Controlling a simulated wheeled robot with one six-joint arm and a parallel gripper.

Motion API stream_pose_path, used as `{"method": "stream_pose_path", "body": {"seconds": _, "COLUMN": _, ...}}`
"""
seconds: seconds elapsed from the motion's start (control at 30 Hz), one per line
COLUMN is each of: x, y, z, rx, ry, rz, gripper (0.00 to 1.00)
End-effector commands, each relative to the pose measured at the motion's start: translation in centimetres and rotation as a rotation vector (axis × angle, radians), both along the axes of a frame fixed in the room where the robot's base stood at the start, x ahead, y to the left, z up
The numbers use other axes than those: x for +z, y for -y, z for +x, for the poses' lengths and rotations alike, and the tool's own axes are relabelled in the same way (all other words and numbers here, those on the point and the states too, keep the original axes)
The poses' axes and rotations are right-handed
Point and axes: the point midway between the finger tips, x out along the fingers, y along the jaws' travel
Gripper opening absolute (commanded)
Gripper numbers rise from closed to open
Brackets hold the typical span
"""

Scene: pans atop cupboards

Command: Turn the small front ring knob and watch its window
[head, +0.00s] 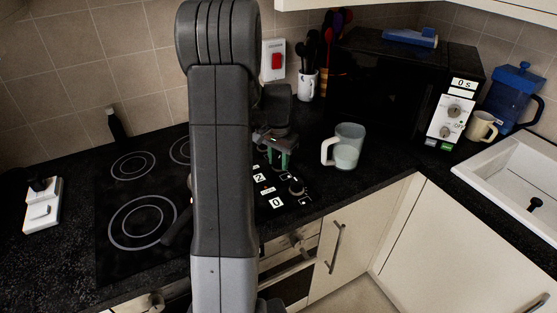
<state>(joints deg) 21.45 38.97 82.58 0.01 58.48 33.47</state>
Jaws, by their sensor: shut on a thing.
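My gripper (281,158), with greenish fingers, points down over the control strip at the right of the black hob (112,245). It is shut on a hob knob that its fingers mostly hide; I cannot tell for sure which ring that knob serves. Another dark knob (296,187) stands nearer the front, free of the fingers. A white window (275,202) near the front edge reads 0. A second white window (259,177) shows a mark like a sideways 2 or an N.
A pale mug (347,147) stands close to the right of my gripper. A black microwave (392,88) with a white panel is behind it, and a utensil pot (308,85) stands at the back. A white switch box (43,207) lies at far left. The right front counter is clear.

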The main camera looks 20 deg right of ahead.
Motion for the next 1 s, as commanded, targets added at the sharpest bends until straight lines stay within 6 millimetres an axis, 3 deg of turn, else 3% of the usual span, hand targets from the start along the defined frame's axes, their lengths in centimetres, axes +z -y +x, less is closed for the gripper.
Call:
{"method": "stream_pose_path", "body": {"seconds": 0.57, "x": 0.11, "y": 0.04, "z": 0.06, "rx": -0.038, "ry": 0.002, "rz": -0.001, "gripper": 0.11}}
{"method": "stream_pose_path", "body": {"seconds": 0.6, "x": 0.11, "y": 0.04, "z": 0.06, "rx": -0.038, "ry": 0.002, "rz": -0.001, "gripper": 0.35}}
{"method": "stream_pose_path", "body": {"seconds": 0.7, "x": 0.10, "y": 0.04, "z": 0.05, "rx": -0.037, "ry": 0.002, "rz": -0.001, "gripper": 0.55}}
{"method": "stream_pose_path", "body": {"seconds": 1.0, "x": 0.14, "y": 0.02, "z": 0.04, "rx": -0.037, "ry": 0.001, "rz": 0.000, "gripper": 0.55}}
